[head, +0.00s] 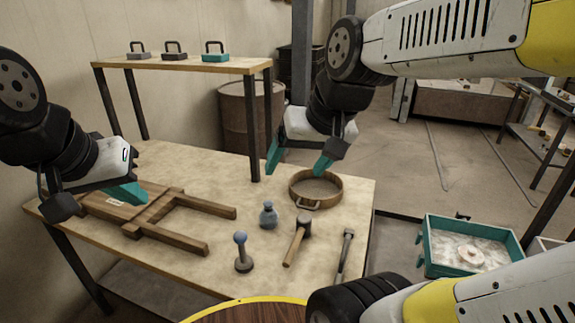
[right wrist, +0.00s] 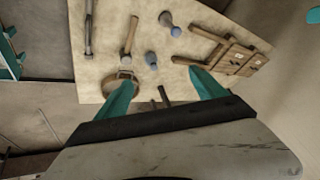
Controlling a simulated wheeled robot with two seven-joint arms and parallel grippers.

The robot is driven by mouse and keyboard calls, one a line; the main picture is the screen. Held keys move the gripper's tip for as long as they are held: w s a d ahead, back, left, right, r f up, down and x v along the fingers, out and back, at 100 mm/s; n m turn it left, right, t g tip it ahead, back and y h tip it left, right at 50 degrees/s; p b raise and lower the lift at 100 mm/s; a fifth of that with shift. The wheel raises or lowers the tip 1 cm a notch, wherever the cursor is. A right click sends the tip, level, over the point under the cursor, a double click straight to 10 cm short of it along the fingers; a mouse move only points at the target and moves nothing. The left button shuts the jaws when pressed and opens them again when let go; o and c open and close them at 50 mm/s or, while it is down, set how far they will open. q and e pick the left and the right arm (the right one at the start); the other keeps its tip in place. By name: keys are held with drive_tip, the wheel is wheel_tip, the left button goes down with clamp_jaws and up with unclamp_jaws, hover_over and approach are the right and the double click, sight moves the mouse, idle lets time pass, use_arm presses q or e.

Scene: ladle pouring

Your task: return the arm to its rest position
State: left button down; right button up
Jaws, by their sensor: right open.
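My right gripper (head: 297,167) is open and empty, held in the air above the back of the worktable (head: 190,165). Its two teal fingers stand well apart, as the right wrist view (right wrist: 162,81) also shows. Below and right of it in the head view, a round wooden-sided sieve or pan (head: 333,198) lies on the table. My left gripper (head: 125,192) is at the left, over or beside a wooden frame (head: 190,235). Only one teal finger shows clearly, so its opening and any contact with the frame are unclear.
A raised shelf (head: 180,65) holds three handled blocks behind. A teal tray (head: 470,235) is at right.

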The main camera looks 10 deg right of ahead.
drive_tip(key=shift+s+f+n+t, duration=0.1)
drive_tip(key=shift+s+n+t, duration=0.25)
drive_tip(key=shift+s, duration=0.9)
idle(0.3)
